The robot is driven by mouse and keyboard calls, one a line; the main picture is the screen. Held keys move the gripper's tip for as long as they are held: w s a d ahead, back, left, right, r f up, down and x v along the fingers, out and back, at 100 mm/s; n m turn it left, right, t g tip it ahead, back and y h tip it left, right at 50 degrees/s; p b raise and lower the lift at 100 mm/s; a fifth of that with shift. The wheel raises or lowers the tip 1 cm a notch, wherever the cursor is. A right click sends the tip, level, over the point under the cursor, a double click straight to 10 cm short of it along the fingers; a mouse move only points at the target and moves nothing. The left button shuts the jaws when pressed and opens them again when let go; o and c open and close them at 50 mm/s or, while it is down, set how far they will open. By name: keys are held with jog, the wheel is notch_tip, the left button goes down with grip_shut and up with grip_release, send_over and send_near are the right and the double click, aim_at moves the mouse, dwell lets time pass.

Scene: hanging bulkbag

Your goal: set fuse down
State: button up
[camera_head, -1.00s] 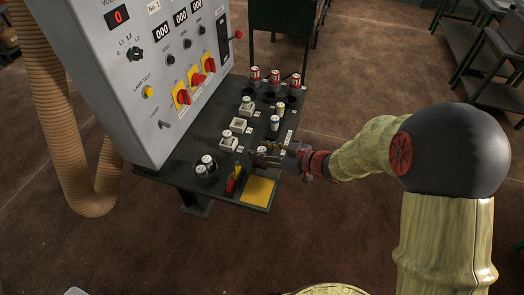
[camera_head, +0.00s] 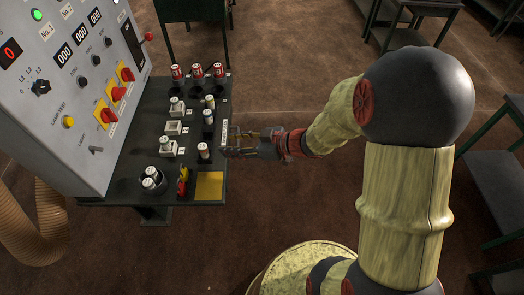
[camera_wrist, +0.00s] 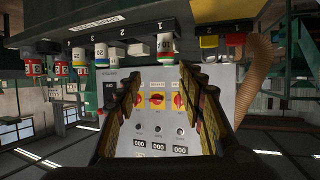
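A white fuse (camera_head: 203,150) stands upright in the front place of the right-hand row on the dark bench (camera_head: 125,187). In the wrist view, which is upside down, this fuse (camera_wrist: 165,47) has coloured bands and lies ahead, between the lines of the two fingers. My gripper (camera_head: 225,152) is just right of the fuse at the bench edge. In the wrist view its fingers (camera_wrist: 160,82) are spread with nothing between them. Other white fuses (camera_head: 208,117) stand behind in the same row. The fuse's foot is hard to make out.
White sockets (camera_head: 173,128), some holding fuses, stand left of the row. Red-topped fuses (camera_head: 197,71) line the back. A cup of fuses (camera_head: 150,178), a red-yellow tool (camera_head: 183,182) and a yellow pad (camera_head: 209,186) are in front. The grey panel (camera_head: 75,100) rises at left.

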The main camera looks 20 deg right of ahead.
jog(key=w+d+r+m+t+h, duration=0.2)
jog(key=w+d+r+t+h, duration=0.1)
jog(key=w+d+r+h, duration=0.3)
jog(key=s+d+r+m+h, duration=0.4)
jog(key=s+d+r+h, duration=0.15)
jog(key=d+r, duration=0.3)
jog(key=s+a+r+m+g, duration=0.1)
jog(key=s+a+m+g, duration=0.1)
jog(key=s, duration=0.9)
jog(key=s+a+m+g+y, duration=0.1)
jog(key=s+a+g, duration=0.3)
jog(key=s, duration=0.7)
jog(key=shift+a+r+m, duration=0.35)
jog(key=shift+a+m, duration=0.25)
jog(key=shift+a, duration=0.1)
